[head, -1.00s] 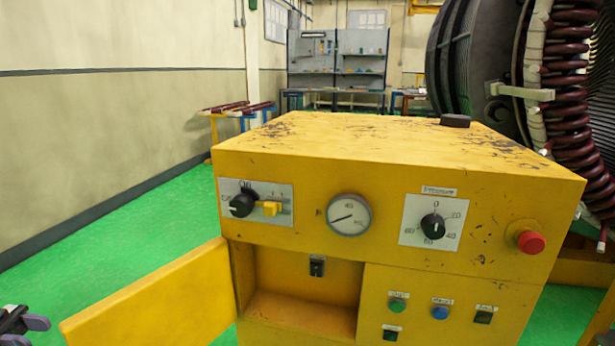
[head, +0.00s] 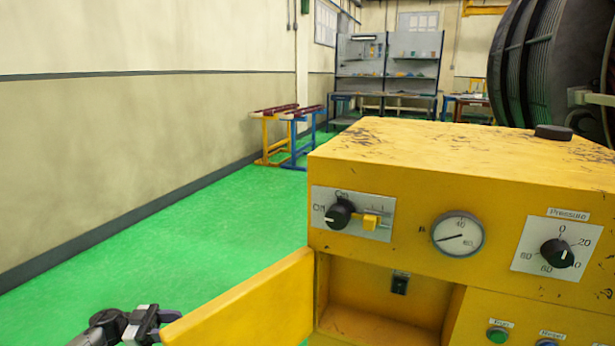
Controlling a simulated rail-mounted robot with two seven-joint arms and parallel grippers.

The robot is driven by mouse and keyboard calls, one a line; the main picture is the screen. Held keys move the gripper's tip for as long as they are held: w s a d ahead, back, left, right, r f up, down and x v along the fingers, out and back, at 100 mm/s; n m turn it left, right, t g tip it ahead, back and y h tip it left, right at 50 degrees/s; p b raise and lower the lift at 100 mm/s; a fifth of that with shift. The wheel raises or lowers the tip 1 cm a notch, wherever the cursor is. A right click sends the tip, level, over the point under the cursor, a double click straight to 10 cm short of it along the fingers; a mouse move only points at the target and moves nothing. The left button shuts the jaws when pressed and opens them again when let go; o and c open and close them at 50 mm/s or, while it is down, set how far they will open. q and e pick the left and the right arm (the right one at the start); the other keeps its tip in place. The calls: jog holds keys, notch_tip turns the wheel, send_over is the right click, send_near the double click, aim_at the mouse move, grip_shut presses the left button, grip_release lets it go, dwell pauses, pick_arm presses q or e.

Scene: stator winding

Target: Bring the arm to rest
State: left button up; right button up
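My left gripper (head: 160,326) is at the bottom left of the head view, partly cut off by the lower edge. Its two dark fingers stand apart with nothing seen between them. It is beside the free end of the yellow panel (head: 250,305) that sticks out from the yellow control cabinet (head: 440,165); I cannot tell whether they touch. My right gripper is out of view. The cabinet front carries a black selector knob (head: 339,214) with a yellow lever (head: 371,221), a round gauge (head: 458,235) and a pressure knob (head: 557,253).
Green floor (head: 190,240) lies open left of the cabinet, up to the beige wall (head: 130,130). Yellow and blue trestles (head: 285,135) stand behind. A grey shelf bench (head: 385,75) is at the back. A large dark ribbed cylinder (head: 540,65) stands at the right.

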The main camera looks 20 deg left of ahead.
pick_arm(q)
jog(key=d+f+n+t+y, duration=0.45)
jog(key=d+f, duration=0.35)
jog(key=d, duration=0.5)
jog(key=d+f+n+t+y, duration=0.45)
jog(key=d+f, duration=0.35)
jog(key=d, duration=0.4)
jog(key=s+d+f+n+g+y, duration=0.15)
jog(key=s+g+y, duration=0.35)
jog(key=s, duration=1.1)
jog(key=s+d+n+g+y, duration=0.25)
jog(key=s+g, duration=0.55)
jog(key=s, duration=0.8)
notch_tip(320, 180, up, 70)
jog(key=p, duration=7)
jog(key=shift+s+m, duration=0.3)
jog(key=shift+s, duration=0.1)
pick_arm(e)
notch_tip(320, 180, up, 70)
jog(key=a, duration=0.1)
pick_arm(q)
jog(key=shift+f+y, duration=0.1)
jog(key=shift+y, duration=0.15)
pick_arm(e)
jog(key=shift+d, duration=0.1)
